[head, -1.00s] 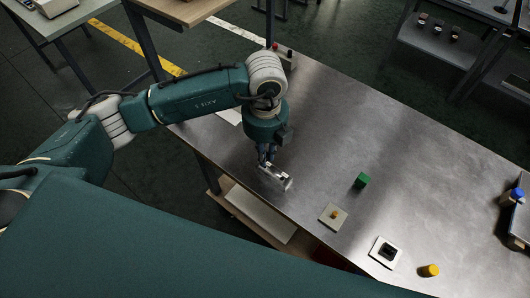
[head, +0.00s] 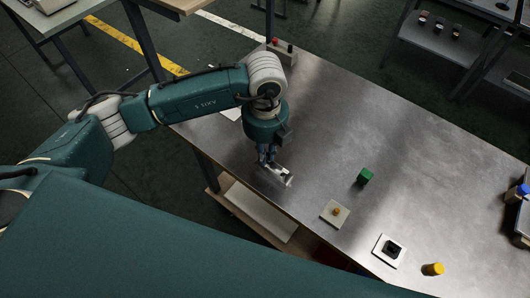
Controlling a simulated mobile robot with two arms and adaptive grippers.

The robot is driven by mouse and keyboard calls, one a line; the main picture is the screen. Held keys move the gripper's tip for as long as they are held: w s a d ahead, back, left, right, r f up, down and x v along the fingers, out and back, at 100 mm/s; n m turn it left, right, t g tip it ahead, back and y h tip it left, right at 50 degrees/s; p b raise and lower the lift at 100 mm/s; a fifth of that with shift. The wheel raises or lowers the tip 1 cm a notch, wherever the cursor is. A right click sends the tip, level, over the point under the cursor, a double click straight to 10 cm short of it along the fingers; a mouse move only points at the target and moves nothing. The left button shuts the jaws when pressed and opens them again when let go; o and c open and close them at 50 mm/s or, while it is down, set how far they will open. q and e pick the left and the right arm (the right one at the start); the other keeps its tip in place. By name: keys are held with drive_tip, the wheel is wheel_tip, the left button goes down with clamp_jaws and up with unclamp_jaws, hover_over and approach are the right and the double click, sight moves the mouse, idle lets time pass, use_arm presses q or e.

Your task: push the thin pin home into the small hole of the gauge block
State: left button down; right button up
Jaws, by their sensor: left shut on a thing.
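My left gripper (head: 268,161) reaches down from the left, over the near left part of the metal table (head: 345,130). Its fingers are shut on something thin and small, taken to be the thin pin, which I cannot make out. A small silvery piece (head: 282,179), which looks like the gauge block, sits right below and beside the fingertips. Its small hole is not visible. I cannot tell how deep the pin sits, or whether it is in the hole. My right gripper is not in view.
To the right on the table are a green cube (head: 365,176), a beige plate (head: 328,218) with an orange knob, a white plate (head: 378,248) with a black part, and a yellow cylinder (head: 433,268). The far middle of the table is clear.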

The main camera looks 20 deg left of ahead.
use_arm(q)
drive_tip(key=shift+f+b, duration=0.4)
drive_tip(key=shift+f, duration=0.1)
drive_tip(key=c, duration=1.7)
unclamp_jaws()
drive_tip(key=shift+o, duration=0.2)
drive_tip(key=shift+r, duration=0.1)
wheel_tip(320, 180, up, 12)
